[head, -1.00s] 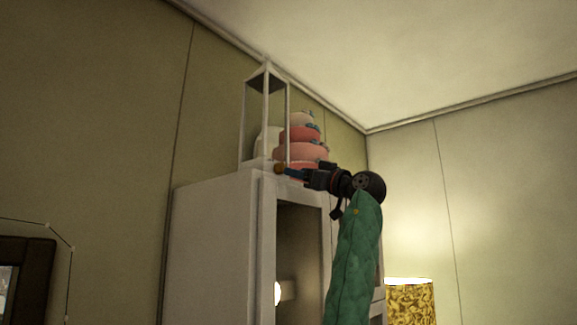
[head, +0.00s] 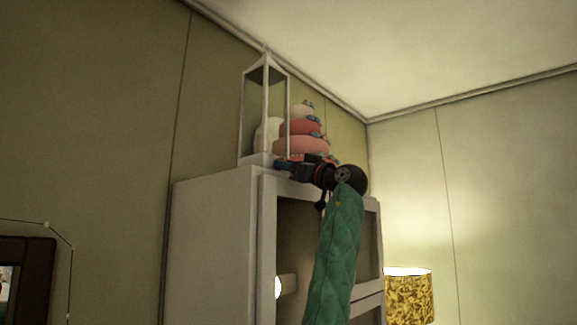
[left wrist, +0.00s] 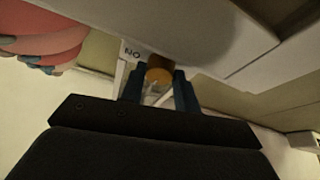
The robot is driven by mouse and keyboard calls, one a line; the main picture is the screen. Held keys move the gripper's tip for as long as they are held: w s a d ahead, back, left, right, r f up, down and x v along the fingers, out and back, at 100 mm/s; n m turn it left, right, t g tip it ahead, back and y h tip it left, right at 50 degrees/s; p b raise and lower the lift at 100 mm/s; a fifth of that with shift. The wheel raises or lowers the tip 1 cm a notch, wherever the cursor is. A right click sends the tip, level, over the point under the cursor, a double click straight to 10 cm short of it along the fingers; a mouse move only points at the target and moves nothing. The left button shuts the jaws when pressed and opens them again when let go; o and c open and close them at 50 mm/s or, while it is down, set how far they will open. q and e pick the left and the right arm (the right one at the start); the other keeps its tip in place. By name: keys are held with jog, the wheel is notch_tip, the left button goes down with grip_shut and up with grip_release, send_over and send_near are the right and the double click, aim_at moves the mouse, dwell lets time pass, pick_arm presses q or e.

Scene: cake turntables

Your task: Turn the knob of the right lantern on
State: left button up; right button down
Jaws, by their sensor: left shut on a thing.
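A tall white lantern (head: 257,160) with a pointed top stands upright on a white cabinet. My left gripper (head: 282,165) is at the lantern's lower right corner, its blue fingers reaching left. In the left wrist view the left gripper (left wrist: 159,88) is shut on a round orange-brown knob (left wrist: 158,75), with a blue finger on either side. A pale label (left wrist: 132,52) beside the knob shows letters that read "NO" in this view. In the head view the fingers hide the knob. My right gripper is not in view. Only one lantern shows.
A tiered pink cake (head: 300,146) stands on the cabinet close behind my gripper. The white cabinet (head: 215,230) has an open front with a glowing light inside. A lit yellow patterned lamp (head: 410,298) is at lower right. The wall meets the ceiling above.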

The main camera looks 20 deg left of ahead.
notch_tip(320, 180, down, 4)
jog(key=b, duration=0.4)
pick_arm(q)
jog(key=shift+s+a+r+m+t+h+b, duration=0.1)
jog(key=shift+m+t+h+b, duration=0.5)
jog(key=shift+m, duration=1.15)
jog(key=shift+s+d+m+t+h+b, duration=0.1)
jog(key=shift+m+t+h+b, duration=0.5)
jog(key=shift+m, duration=1.1)
jog(key=shift+a+r+m+t+h+b, duration=0.1)
jog(key=shift+m+t+h+b, duration=0.2)
jog(key=shift+m+t+b, duration=1.05)
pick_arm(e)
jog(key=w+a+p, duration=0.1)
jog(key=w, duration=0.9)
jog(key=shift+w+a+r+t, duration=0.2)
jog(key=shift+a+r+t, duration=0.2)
pick_arm(q)
jog(key=shift+m+g, duration=0.25)
jog(key=shift+m, duration=0.15)
jog(key=o, duration=1)
jog(key=shift+f, duration=0.15)
jog(key=shift+c, duration=0.2)
